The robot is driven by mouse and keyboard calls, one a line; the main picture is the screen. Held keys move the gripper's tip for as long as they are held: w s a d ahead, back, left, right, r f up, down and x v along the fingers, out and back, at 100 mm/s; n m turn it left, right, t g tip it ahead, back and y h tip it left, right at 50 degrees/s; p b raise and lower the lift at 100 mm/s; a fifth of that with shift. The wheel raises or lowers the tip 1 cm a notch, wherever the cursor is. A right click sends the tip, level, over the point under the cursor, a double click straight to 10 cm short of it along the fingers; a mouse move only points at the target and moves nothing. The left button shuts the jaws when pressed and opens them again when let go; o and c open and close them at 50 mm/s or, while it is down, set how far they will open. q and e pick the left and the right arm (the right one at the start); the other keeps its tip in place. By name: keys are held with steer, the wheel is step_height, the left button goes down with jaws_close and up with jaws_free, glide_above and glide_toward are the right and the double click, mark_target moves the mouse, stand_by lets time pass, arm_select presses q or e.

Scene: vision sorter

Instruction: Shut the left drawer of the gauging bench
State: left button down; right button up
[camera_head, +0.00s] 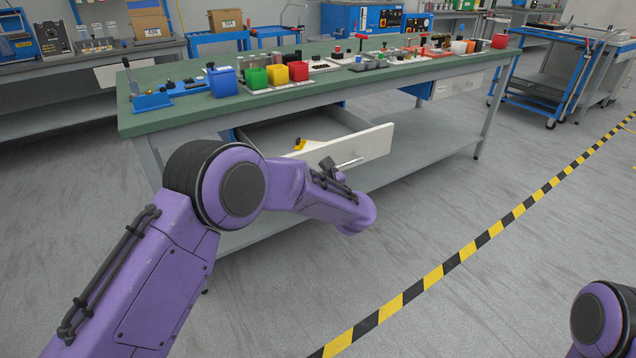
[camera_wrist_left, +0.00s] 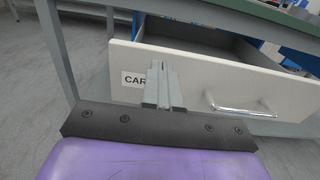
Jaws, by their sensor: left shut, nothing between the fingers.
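The gauging bench (camera_head: 190,120) has a green top, and its left drawer (camera_head: 370,147) is pulled well out, with a white front and a metal bar handle (camera_head: 347,164). In the left wrist view the drawer front (camera_wrist_left: 215,88) spans the picture, with the handle (camera_wrist_left: 240,109) to the right and a label partly reading "CAR" on the left. My left gripper (camera_wrist_left: 163,70) is shut and empty, its fingers pointing at the drawer front near the label. I cannot tell whether they touch it. My right gripper is out of view.
A yellow item (camera_head: 302,144) shows in the open drawer. Blue, green, yellow and red bins (camera_head: 256,78) and several tools stand on the bench top. A second drawer (camera_head: 458,85) sits at the bench's right. Yellow-black floor tape (camera_head: 467,251) crosses clear floor in front.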

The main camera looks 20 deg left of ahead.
arm_select(q)
steer(key=x, duration=0.4)
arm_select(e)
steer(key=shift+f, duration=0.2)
